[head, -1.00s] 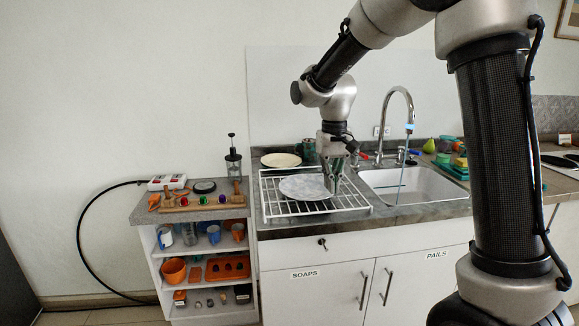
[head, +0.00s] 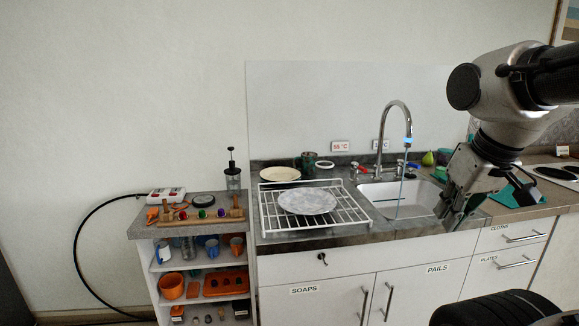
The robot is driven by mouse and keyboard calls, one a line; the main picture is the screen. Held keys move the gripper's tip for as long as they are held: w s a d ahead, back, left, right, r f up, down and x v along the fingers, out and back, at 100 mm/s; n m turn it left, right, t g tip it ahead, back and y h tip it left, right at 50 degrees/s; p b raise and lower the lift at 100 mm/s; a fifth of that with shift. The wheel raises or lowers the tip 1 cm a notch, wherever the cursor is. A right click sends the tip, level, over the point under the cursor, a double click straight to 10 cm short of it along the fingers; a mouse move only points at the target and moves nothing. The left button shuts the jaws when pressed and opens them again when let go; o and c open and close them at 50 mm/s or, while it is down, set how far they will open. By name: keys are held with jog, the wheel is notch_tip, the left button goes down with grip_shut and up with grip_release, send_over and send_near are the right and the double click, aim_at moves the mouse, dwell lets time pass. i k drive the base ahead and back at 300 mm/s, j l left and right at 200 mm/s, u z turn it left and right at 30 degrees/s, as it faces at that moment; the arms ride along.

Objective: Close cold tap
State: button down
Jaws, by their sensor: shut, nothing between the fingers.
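The chrome faucet (head: 397,108) arches over the sink (head: 385,197) at the back of the counter. The cold tap (head: 412,166) is the blue handle right of the spout; the hot tap (head: 360,170) is the red one on the left. A thin bluish stream (head: 399,190) runs from the spout into the sink. My gripper (head: 452,216) is shut and empty, pointing down over the right front of the sink. It is in front and to the right of the blue handle, apart from it. My arm hides part of the counter behind it.
A white dish rack (head: 350,217) with a pale plate (head: 307,201) stands left of the sink. A green pear (head: 428,159) sits just right of the cold tap. A dark mug (head: 308,161) stands at the back. A low shelf unit (head: 143,226) is at the left.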

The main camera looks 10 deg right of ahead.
aim_at(399, 162)
jog(key=i+l+z, duration=0.2)
jog(key=i+l, duration=0.25)
jog(key=i+l+z, duration=0.15)
jog(key=i+l, duration=0.25)
jog(key=i, duration=0.15)
